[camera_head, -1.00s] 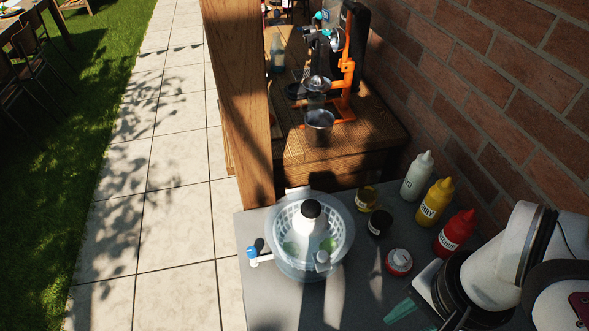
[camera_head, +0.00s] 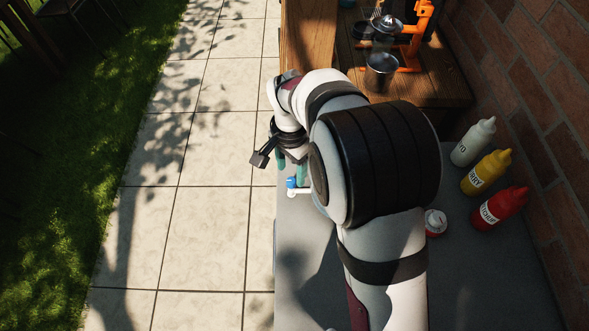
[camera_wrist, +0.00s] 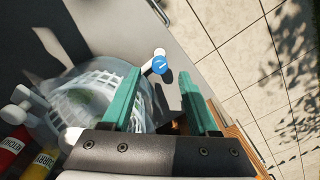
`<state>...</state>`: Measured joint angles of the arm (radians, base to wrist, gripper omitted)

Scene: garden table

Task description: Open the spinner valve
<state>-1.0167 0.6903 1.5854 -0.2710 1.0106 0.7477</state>
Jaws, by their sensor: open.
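The spinner valve is a white spout with a blue knob (camera_head: 291,183) on the spinner's side, at the table edge. It also shows in the wrist view (camera_wrist: 160,65). The salad spinner, a clear bowl with a white basket (camera_wrist: 100,82), is at the left of the wrist view, partly behind a finger; my arm hides it in the head view. My gripper (camera_wrist: 160,76) is open, its two teal fingers empty and pointing down over the table edge. The blue knob appears between and slightly beyond the fingertips. I cannot tell whether they are level with it.
White (camera_head: 473,143), yellow (camera_head: 486,172) and red (camera_head: 499,208) squeeze bottles stand at the right by the brick wall (camera_head: 545,130). A small red-and-white container (camera_head: 435,222) is beside my arm. Left of the grey table (camera_head: 300,270) is open paved floor (camera_head: 200,170).

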